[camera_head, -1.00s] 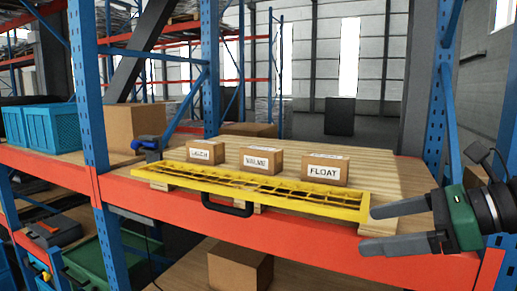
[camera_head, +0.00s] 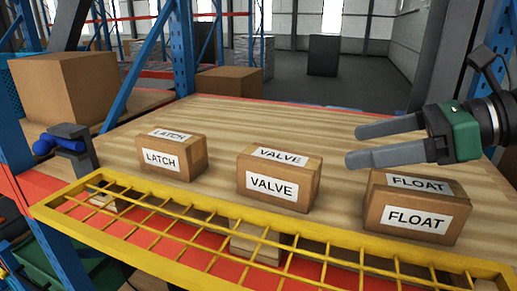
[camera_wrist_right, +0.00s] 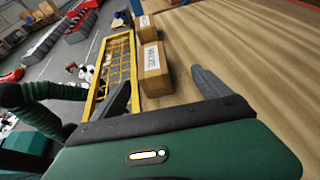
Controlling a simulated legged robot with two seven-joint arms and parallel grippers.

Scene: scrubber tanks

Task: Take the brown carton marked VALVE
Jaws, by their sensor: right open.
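The brown carton marked VALVE (camera_head: 279,181) stands upright on the wooden shelf deck, in the middle of a row of three cartons. In the right wrist view the nearer carton (camera_wrist_right: 154,72), its label hard to read, lies ahead between the finger directions. My right gripper (camera_head: 353,146) is open and empty. Its fingers point left, above the deck, to the right of the VALVE carton and apart from it in the head view. Its two dark fingers also show in the right wrist view (camera_wrist_right: 164,80). My left gripper is not in view.
The LATCH carton (camera_head: 172,155) stands to the left and the FLOAT carton (camera_head: 416,209) to the right, below my right gripper. A yellow grid barrier (camera_head: 190,232) runs along the front edge. A blue-and-grey device (camera_head: 70,146) sits at the left. The deck behind the cartons is clear.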

